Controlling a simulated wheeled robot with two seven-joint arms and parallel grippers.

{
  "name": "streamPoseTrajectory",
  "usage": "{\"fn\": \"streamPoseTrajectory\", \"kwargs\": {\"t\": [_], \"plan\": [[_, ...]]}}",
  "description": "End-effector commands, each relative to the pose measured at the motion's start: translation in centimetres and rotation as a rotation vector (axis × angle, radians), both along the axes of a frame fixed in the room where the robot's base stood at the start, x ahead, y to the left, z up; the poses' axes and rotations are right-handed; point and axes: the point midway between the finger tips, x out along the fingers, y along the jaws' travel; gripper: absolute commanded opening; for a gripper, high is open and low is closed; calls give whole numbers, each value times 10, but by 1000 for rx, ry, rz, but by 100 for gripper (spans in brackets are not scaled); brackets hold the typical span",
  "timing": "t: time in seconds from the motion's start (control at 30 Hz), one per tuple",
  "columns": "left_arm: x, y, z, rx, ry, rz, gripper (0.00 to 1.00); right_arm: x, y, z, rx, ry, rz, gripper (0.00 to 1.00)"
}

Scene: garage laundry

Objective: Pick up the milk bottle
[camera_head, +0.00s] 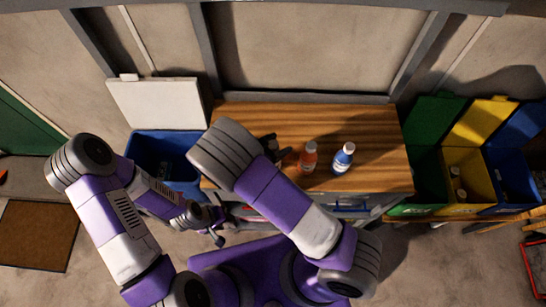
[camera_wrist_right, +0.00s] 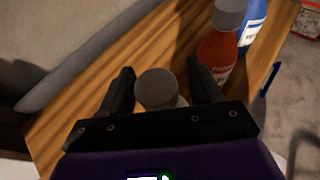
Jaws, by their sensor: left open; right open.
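A bottle with a grey cap (camera_wrist_right: 156,88) stands on the wooden table, between the fingers of my right gripper (camera_wrist_right: 161,70) in the right wrist view. The cap hides most of its body, so I cannot confirm its contents; it fits the milk bottle. In the head view my right gripper (camera_head: 278,150) is at the table's left half, open around this bottle, which is mostly hidden there. No closed contact is visible. My left gripper (camera_head: 214,224) is open and empty, low beside the table's left front.
A red-orange bottle (camera_head: 308,157) stands close right of my right gripper, and a blue bottle (camera_head: 343,159) beyond it. The wooden table (camera_head: 380,125) is clear at the right. A blue bin (camera_head: 150,146) stands left; coloured bins (camera_head: 467,170) stand right.

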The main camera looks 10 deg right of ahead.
Motion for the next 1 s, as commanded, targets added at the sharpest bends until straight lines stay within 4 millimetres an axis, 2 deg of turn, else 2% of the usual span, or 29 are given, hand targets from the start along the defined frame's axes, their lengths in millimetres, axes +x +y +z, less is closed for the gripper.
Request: {"fn": "streamPoseTrajectory", "kwargs": {"t": [0.1, 0.5, 0.53, 1.0], "plan": [[0, 0, 0, 0, 0, 0, 43, 0, 0, 0, 0, 0, 0, 63], [0, 0, 0, 0, 0, 0, 43, 0, 1, 0, 0, 0, 1, 2], [0, 0, 0, 0, 0, 0, 43, 0, 1, 0, 0, 0, 1, 0], [0, 0, 0, 0, 0, 0, 43, 0, 1, 6, 0, -2, 0, 0]]}}
